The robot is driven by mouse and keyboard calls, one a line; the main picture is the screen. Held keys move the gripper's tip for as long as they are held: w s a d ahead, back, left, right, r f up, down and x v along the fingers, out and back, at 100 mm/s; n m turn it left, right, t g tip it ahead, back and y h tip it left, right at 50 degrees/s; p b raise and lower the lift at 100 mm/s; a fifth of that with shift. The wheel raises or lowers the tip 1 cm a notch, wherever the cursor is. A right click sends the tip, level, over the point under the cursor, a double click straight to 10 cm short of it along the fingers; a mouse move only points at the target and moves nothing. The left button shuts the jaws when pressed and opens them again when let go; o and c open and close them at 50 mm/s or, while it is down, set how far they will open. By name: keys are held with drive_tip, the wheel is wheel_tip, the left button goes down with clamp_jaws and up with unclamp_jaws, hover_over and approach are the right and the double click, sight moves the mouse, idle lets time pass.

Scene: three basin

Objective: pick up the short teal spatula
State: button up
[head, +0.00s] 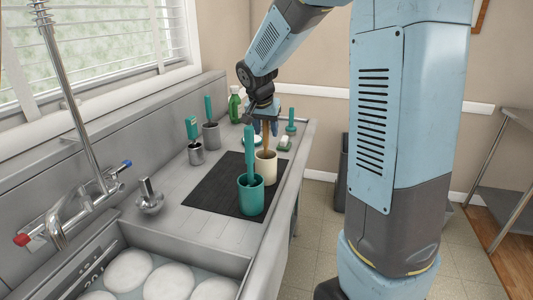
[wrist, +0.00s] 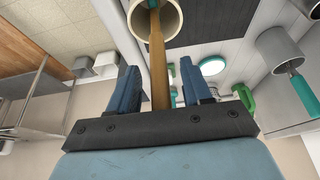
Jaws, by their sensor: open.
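Several teal tools show in the head view, and I cannot tell for sure which is the short spatula. One teal tool (head: 192,128) stands in a small metal cup (head: 196,154). A taller teal tool (head: 249,153) stands in a teal cup (head: 250,196). A cream cup (head: 265,168) holds a wooden handle (head: 266,139); in the wrist view a bit of teal (wrist: 153,4) shows inside that cup (wrist: 170,18). My gripper (head: 264,120) is above the cream cup. Its open jaws (wrist: 160,90) stand on either side of the wooden handle (wrist: 157,65), apparently with gaps.
A larger metal cup (head: 211,136) with a teal tool stands near the wall, beside a green bottle (head: 235,104). The cups stand on or near a dark mat (head: 215,191). A sink with plates (head: 168,284) and a faucet (head: 66,212) lie at the near left.

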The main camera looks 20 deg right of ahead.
drive_tip(key=shift+c, duration=0.3)
clamp_jaws()
drive_tip(key=shift+r, duration=0.1)
wheel_tip(320, 180, up, 18)
idle(0.8)
drive_tip(key=c, duration=0.5)
unclamp_jaws()
clamp_jaws()
